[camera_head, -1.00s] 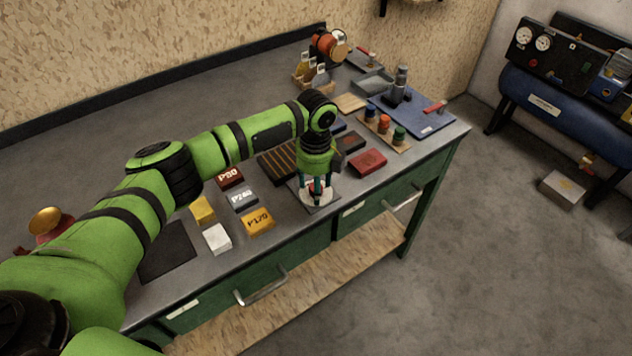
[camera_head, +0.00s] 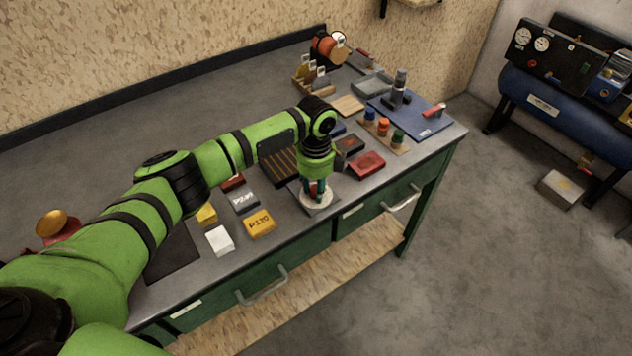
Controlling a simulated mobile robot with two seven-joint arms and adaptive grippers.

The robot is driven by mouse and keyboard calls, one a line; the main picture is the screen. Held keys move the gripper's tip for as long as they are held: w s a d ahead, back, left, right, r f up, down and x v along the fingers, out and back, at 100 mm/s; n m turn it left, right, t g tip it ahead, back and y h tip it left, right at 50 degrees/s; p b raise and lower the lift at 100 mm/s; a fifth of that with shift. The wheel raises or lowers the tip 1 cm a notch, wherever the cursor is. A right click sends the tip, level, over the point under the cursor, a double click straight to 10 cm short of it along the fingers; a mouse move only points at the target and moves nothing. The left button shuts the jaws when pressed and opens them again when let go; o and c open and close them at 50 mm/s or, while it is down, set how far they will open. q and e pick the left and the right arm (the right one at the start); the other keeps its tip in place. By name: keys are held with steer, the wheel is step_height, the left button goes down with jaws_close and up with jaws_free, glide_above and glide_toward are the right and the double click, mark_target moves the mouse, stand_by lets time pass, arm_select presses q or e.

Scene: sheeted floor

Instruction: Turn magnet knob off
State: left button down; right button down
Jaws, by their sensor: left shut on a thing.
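My left gripper (camera_head: 316,192) points down at the front of the workbench, over a round white base (camera_head: 316,203) on a dark square plate. Its fingers are close together around a small red part (camera_head: 318,188), which looks like the magnet knob; most of it is hidden between the fingers. I cannot tell which way the knob is turned. My right gripper is not in view.
On the bench (camera_head: 200,110), a yellow P120 block (camera_head: 260,224), a grey block (camera_head: 243,201) and a white block (camera_head: 219,240) lie left of the gripper. A red box (camera_head: 366,164) lies close on the right. Small jars (camera_head: 383,128) stand further right.

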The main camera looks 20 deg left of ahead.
arm_select(q)
steer(key=n+p, duration=0.2)
steer(key=n, duration=0.1)
steer(key=shift+r+n+p, duration=0.15)
steer(key=shift+n+p, duration=0.15)
steer(key=n+p, duration=0.2)
steer(key=n, duration=0.2)
steer(key=shift+n+p, duration=0.3)
steer(key=shift+p, duration=0.1)
steer(key=n+p, duration=0.1)
steer(key=n, duration=0.2)
steer(key=shift+n+p, duration=0.3)
steer(key=shift+p, duration=0.05)
steer(key=shift+n+p, duration=0.7)
steer(key=shift+n, duration=1.1)
steer(key=c, duration=0.9)
jaws_free()
